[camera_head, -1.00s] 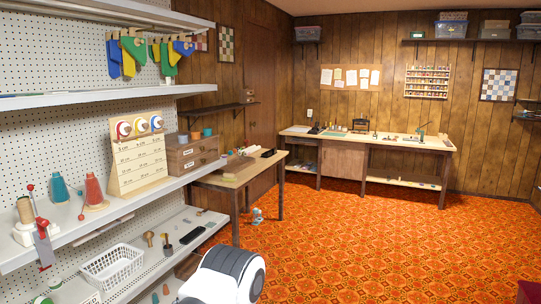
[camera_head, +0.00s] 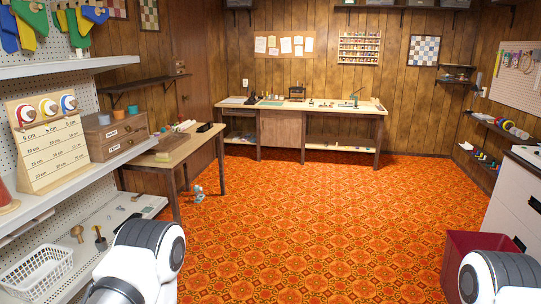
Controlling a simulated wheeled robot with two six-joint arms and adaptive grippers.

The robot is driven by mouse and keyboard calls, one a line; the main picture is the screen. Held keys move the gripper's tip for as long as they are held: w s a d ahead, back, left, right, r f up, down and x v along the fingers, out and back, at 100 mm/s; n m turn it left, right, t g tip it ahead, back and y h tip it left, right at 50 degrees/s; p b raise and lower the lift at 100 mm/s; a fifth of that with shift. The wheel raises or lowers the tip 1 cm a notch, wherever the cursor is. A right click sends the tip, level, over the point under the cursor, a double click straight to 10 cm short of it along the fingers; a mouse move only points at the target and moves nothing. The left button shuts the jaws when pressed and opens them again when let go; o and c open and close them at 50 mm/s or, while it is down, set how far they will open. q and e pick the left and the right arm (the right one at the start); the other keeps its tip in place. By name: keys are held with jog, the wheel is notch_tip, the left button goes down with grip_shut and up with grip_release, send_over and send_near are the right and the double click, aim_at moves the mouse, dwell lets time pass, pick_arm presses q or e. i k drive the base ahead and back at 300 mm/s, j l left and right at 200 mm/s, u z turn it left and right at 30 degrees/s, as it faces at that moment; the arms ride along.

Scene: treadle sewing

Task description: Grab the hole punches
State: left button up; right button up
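I cannot make out any hole punches for certain. On the lower left shelf (camera_head: 115,222) stand a wooden mallet-like tool (camera_head: 77,233) and a small dark cup with something upright in it (camera_head: 100,240); they are too small to identify. Small tools on the far workbench (camera_head: 340,106) and on the nearer wooden table (camera_head: 185,148) are also too small to name. Parts of both my arms show at the bottom left and bottom right. Neither gripper is in view.
A white basket (camera_head: 38,275) sits on the lower left shelf. A dark red bin (camera_head: 462,252) stands on the floor at right beside a white cabinet (camera_head: 512,212). A small blue-grey object (camera_head: 198,193) lies near the table leg. The orange patterned floor (camera_head: 290,210) is clear in the middle.

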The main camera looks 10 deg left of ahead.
aim_at(209, 126)
jog(key=i+j+u, duration=0.3)
jog(key=i, duration=1.1)
jog(key=i+u, duration=0.25)
jog(key=i, duration=1.2)
jog(key=j, duration=0.1)
